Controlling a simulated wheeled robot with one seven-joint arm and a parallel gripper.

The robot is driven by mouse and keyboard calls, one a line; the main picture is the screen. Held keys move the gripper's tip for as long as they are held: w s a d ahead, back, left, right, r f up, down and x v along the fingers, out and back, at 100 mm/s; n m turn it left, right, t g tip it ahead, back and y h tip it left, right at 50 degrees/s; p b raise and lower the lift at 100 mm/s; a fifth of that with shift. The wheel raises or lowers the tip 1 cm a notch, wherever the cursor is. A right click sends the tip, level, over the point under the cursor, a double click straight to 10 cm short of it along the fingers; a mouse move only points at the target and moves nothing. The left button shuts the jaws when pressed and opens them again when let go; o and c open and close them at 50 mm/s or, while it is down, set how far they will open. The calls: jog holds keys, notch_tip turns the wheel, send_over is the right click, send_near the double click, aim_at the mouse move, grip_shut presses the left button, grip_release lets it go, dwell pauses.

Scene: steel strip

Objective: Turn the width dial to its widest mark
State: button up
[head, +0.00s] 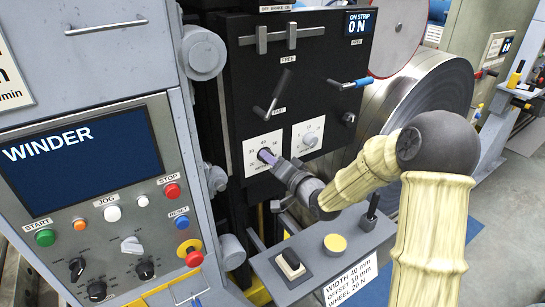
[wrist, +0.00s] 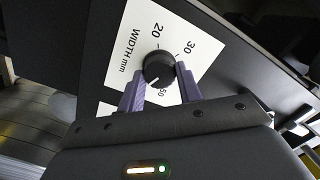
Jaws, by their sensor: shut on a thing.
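The width dial (wrist: 158,66) is a black round knob on a white plate (wrist: 125,52) marked "WIDTH mm", with 20, 30 and 50 readable in the wrist view. A small white line shows on the knob's lower side, near the 50; its exact mark is hard to tell. My gripper (wrist: 160,80) has its two purple fingers on either side of the knob, shut on it. The right finger hides part of the scale. In the head view, my gripper (head: 268,157) is at the width plate (head: 249,158) on the black panel and hides most of the knob.
A similar dial (head: 309,138) sits close to the right on its own white plate. A grey ledge (head: 312,262) with a switch and yellow button lies below. The WINDER cabinet (head: 90,100) stands left.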

jog(key=shift+f+m, duration=0.15)
jog(key=shift+m, duration=0.45)
jog(key=o, duration=1)
jog(key=shift+s, duration=0.1)
jog(key=b+v, duration=0.7)
jog(key=v, duration=1)
jog(key=shift+d+f, duration=0.1)
jog(key=shift+d, duration=0.05)
